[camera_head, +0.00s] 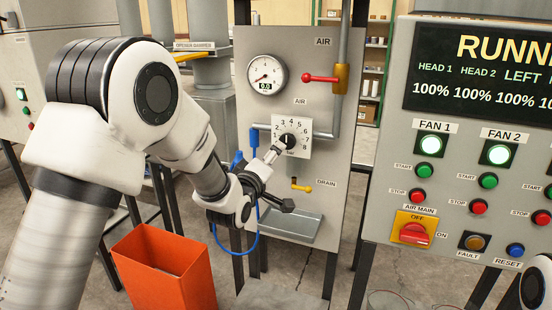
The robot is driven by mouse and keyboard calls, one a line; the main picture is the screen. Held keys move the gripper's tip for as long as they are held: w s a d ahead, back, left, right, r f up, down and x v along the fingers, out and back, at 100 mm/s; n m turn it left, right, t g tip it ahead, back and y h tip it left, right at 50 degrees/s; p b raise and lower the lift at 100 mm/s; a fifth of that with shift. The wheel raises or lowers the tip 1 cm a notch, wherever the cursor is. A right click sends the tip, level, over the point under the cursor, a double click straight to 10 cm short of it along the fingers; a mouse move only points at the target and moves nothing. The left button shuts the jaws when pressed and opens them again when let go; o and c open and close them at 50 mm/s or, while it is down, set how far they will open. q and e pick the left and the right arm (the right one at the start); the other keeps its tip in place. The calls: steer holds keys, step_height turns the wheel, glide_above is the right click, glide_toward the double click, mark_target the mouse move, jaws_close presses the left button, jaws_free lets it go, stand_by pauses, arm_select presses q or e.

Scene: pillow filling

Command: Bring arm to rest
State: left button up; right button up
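My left arm reaches in from the left, in front of the air panel (310,220). My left gripper (283,177) is at the panel's lower left, with its two fingers spread apart and nothing seen between them. Its upper finger points toward the black knob (287,142) on the white numbered dial plate (305,124). That fingertip overlaps the knob's edge in the picture; I cannot tell if they touch.
A gauge (267,75) reads 0.0, beside a red-handled air valve (322,78). A blue hose (252,245) hangs near my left wrist. An orange bin (165,265) stands below the arm. A control console (400,170) with lit fan lights fills the right side.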

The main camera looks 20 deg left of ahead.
arm_select(q)
steer(key=s+f+g, duration=0.3)
steer(key=s+f, duration=0.2)
steer(key=f, duration=0.6)
steer(key=s+f+g, duration=0.2)
steer(key=s+f, duration=0.3)
steer(key=f, duration=0.7)
steer(key=s+f+g, duration=0.3)
steer(key=s+f, duration=0.1)
steer(key=f, duration=0.7)
steer(key=s+f+m+g, duration=0.3)
steer(key=s, duration=0.7)
steer(key=s+f+m+g, duration=0.3)
steer(key=s+f+m, duration=0.1)
steer(key=s, duration=0.6)
steer(key=s+a+f+m+g, duration=0.1)
steer(key=s+f+m+g, duration=0.3)
steer(key=s, duration=0.6)
steer(key=shift+s+y, duration=0.25)
steer(key=shift+y, duration=0.05)
